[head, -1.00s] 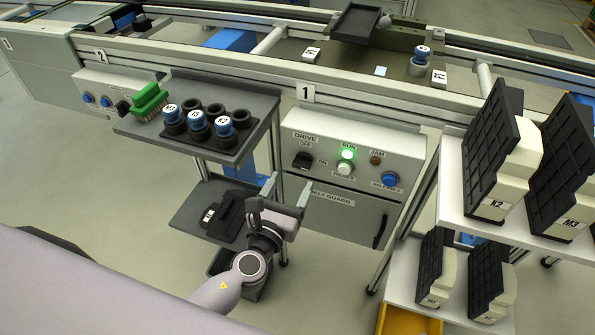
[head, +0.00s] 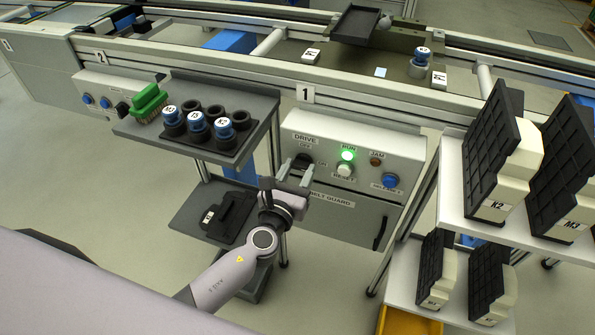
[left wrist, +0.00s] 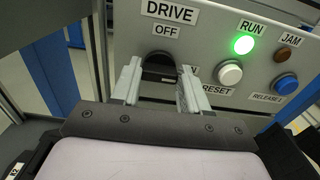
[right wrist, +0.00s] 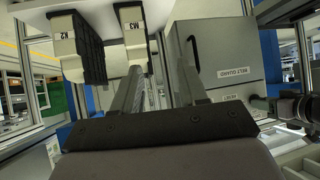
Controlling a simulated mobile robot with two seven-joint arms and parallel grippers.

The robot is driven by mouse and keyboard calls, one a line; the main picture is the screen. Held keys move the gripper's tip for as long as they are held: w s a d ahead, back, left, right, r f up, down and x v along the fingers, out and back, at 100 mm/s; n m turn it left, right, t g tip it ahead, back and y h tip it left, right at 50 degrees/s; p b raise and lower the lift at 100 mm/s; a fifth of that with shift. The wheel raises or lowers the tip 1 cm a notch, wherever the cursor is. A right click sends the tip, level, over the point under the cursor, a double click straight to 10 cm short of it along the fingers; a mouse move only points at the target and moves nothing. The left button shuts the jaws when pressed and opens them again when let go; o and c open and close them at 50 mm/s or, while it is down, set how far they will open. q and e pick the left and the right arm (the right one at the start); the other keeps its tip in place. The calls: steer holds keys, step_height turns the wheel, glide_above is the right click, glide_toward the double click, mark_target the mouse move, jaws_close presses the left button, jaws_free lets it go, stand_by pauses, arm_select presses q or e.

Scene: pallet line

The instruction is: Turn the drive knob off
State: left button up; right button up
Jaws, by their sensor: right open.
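The black drive knob (head: 304,160) is on the left of the grey control box at station 1, under the DRIVE and OFF labels. My left gripper (head: 295,170) is open just in front of it. In the left wrist view the knob (left wrist: 158,66) shows between the two fingers (left wrist: 158,88), its lower part dark; I cannot tell whether they touch it. The green RUN lamp (head: 347,155) is lit, also in the left wrist view (left wrist: 243,45). My right gripper (right wrist: 160,72) is open and empty in the right wrist view, and is not seen in the head view.
The white RESET button (head: 344,170), dark JAM lamp (head: 376,161) and blue button (head: 390,180) sit right of the knob. A shelf with black-and-white parts (head: 491,150) stands at the right. A tray of blue-topped parts (head: 198,129) and a green brush (head: 149,101) are left.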

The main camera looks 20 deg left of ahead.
arm_select(q)
steer(key=shift+n, duration=0.4)
arm_select(e)
steer(key=shift+f, duration=0.2)
arm_select(q)
steer(key=shift+b, duration=0.4)
steer(key=n+b, duration=0.1)
steer(key=n, duration=0.1)
steer(key=shift+a+f+n, duration=0.1)
steer(key=shift+f+n, duration=0.05)
steer(key=shift+n, duration=0.25)
steer(key=n+b, duration=0.2)
steer(key=n, duration=0.1)
steer(key=shift+n, duration=0.3)
steer(key=shift+a+f+n+b, duration=0.1)
steer(key=shift+n+b, duration=0.25)
steer(key=shift+n, duration=0.55)
steer(key=n+b, duration=0.1)
steer(key=n, duration=0.2)
steer(key=shift+n, duration=0.4)
steer(key=n+b, duration=0.1)
steer(key=n, duration=0.4)
arm_select(e)
steer(key=f, duration=0.3)
steer(key=a+f, duration=0.1)
steer(key=shift+w+f, duration=0.3)
steer(key=shift+f, duration=0.1)
